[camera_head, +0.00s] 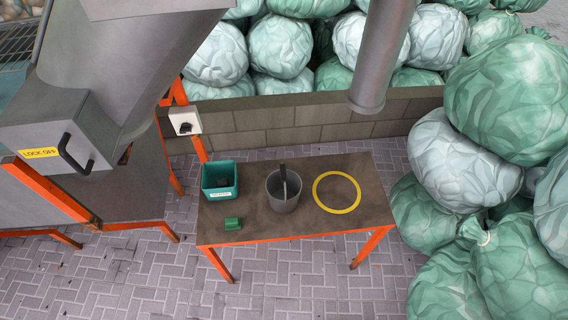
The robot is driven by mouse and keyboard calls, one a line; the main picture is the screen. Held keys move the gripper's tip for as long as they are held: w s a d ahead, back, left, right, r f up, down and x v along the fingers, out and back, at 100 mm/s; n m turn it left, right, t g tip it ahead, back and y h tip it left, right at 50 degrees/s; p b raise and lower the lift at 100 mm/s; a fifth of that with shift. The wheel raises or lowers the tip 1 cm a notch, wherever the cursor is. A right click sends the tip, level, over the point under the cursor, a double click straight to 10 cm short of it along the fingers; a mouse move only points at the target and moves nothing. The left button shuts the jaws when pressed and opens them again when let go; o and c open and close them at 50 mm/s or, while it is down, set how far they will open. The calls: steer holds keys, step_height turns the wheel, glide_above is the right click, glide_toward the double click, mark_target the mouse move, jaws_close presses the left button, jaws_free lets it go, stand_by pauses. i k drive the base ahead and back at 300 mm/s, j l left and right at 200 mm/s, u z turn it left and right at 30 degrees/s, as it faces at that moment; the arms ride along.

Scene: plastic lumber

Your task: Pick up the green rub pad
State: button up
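The green rub pad (233,224) is a small green block lying on the brown-topped table (300,226), near its front left edge. It sits in front of the teal bin and apart from it. My gripper is not in view.
On the table stand a teal bin (219,193) with a white label, a grey bucket (284,204) with a dark handle-like piece in it, and a flat yellow ring (337,209). A grey machine (62,150) with orange legs is at left. Green bags (450,215) crowd the right. Paved floor in front is clear.

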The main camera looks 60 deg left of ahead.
mark_target(231, 222)
steer(key=u, duration=0.45)
steer(key=j+u, duration=0.1)
steer(key=u, duration=0.8)
steer(key=j+u, duration=0.1)
steer(key=u, duration=0.4)
steer(key=j+u, duration=0.1)
steer(key=u, duration=0.8)
steer(key=z, duration=1.35)
steer(key=u, duration=1.35)
steer(key=j+z, duration=0.1)
steer(key=z, duration=0.25)
steer(key=j+z, duration=0.15)
steer(key=z, duration=0.2)
steer(key=j+z, duration=0.15)
steer(key=z, duration=0.25)
steer(key=j+z, duration=0.2)
steer(key=j, duration=0.5)
steer(key=j+z, duration=0.2)
steer(key=j, duration=0.45)
steer(key=k+j+z, duration=0.2)
steer(key=j, duration=0.5)
steer(key=i, duration=0.1)
